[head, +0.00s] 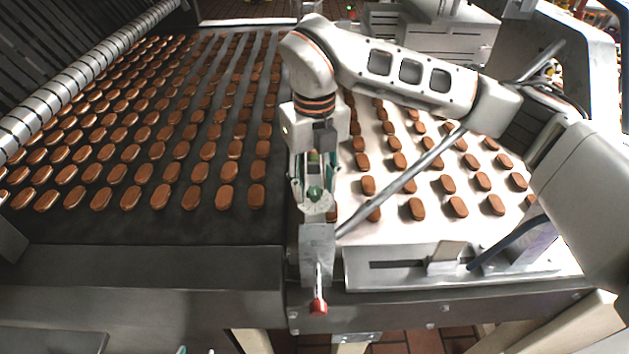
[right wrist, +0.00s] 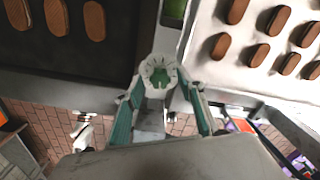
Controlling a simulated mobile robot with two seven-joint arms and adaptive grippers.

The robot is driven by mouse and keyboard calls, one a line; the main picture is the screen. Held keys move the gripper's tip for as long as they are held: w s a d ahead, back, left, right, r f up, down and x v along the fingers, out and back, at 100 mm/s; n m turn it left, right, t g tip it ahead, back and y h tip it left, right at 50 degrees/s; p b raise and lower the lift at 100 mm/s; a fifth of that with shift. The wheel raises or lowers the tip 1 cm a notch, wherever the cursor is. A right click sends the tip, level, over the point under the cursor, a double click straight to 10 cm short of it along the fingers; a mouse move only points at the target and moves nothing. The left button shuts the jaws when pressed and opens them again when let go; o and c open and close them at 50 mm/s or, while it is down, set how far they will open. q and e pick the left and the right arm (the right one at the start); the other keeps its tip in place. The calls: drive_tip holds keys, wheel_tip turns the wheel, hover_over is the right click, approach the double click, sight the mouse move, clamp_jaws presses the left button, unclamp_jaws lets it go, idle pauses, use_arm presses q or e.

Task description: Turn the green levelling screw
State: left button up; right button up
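The green levelling screw (head: 315,193) sits on the metal bracket between the two conveyor beds. In the right wrist view the green screw (right wrist: 160,77) shows as a green knob in the middle of a pale round dial with marks. My right gripper (head: 314,190) points down over it. In the right wrist view the two teal-padded fingers of my right gripper (right wrist: 163,92) stand apart, one on each side of the dial. I see a gap between fingers and knob; contact is not clear. Small teal tips at the head view's bottom edge may be my left gripper (head: 196,351).
A dark belt (head: 140,225) with rows of brown biscuits lies left, and a pale belt (head: 435,225) with more biscuits lies right. A metal rod (head: 400,180) slants over the pale belt. A red-tipped lever (head: 318,305) hangs below the bracket. A roller (head: 90,65) runs along the left.

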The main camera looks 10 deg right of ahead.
drive_tip(key=c, duration=1.1)
clamp_jaws()
